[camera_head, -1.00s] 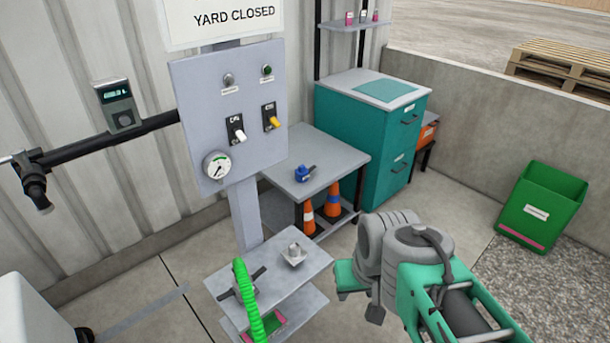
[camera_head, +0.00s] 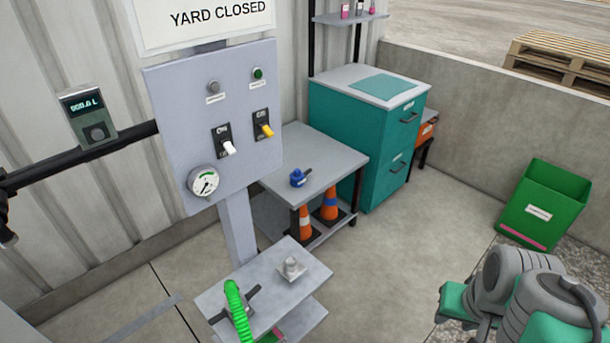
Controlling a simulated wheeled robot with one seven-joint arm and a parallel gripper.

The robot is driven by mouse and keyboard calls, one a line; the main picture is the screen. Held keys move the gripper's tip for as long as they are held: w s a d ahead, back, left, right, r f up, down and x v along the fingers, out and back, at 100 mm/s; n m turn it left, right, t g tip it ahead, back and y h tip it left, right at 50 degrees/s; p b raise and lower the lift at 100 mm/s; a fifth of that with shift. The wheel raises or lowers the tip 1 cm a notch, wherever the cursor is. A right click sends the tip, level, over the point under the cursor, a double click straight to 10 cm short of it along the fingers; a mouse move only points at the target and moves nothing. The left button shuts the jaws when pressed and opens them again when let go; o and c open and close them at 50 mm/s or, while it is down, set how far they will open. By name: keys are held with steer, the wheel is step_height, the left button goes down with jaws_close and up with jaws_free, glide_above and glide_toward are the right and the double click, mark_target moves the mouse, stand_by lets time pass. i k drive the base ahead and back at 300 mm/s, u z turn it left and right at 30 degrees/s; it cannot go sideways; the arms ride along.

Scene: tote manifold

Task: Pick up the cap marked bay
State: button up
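No cap with a readable "bay" mark shows. A small blue fitting (camera_head: 298,178) with a dark stub at its right lies on the grey table (camera_head: 335,150) behind the panel post. A grey round fitting (camera_head: 291,268) on a square base stands on the low grey stand (camera_head: 262,270). I cannot tell whether either is the cap. Part of my arm (camera_head: 525,300), grey and teal, is at the lower right, well apart from both. My gripper's fingers do not show.
A green ribbed hose (camera_head: 237,310) and a dark cross handle sit on the stand's left. A control panel (camera_head: 215,120) with a gauge rises behind it. Orange cones (camera_head: 330,203) stand under the table. A teal cabinet (camera_head: 360,150) and green bin (camera_head: 543,205) stand right. Middle floor is clear.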

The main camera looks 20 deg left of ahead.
mark_target(296, 177)
steer(key=z, duration=0.05)
steer(key=i, duration=3.25)
steer(key=u, duration=4.85)
